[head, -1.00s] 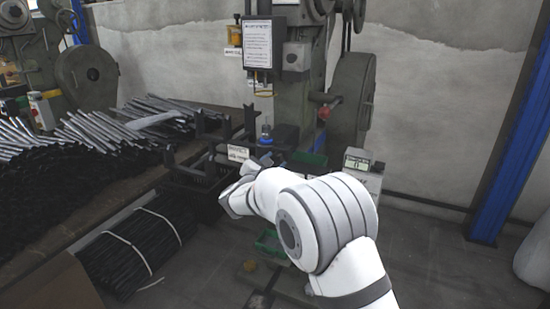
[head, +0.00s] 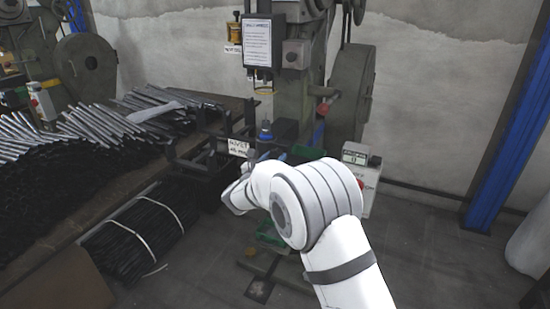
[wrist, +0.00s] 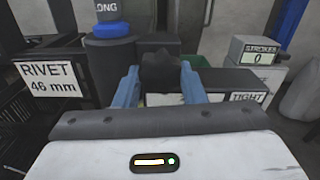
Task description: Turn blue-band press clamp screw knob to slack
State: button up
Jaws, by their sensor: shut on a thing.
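In the wrist view, the black clamp screw knob (wrist: 160,68) sits between the two blue fingers of my gripper (wrist: 160,82). My gripper is shut on the knob. A plate behind the right finger reads TIGHT (wrist: 250,97); the rest of the plate is hidden. A dark post with a blue band (wrist: 110,29) and the word LONG stands just behind and left of the knob. In the head view the blue-band press (head: 300,100) stands at the centre, and my white arm hides the knob and most of my gripper.
A RIVET 46 mm sign (wrist: 50,80) is at the left in the wrist view. A STROKES counter box (wrist: 255,55) reading 0 stands at the right. A bench with piled dark rods (head: 80,150) lies left of the press. Open floor (head: 430,250) is at the right.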

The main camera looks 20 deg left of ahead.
jog(key=shift+f, duration=0.1)
jog(key=o, duration=1)
jog(key=s, duration=0.7)
jog(key=shift+s+a, duration=0.3)
jog(key=shift+s, duration=0.1)
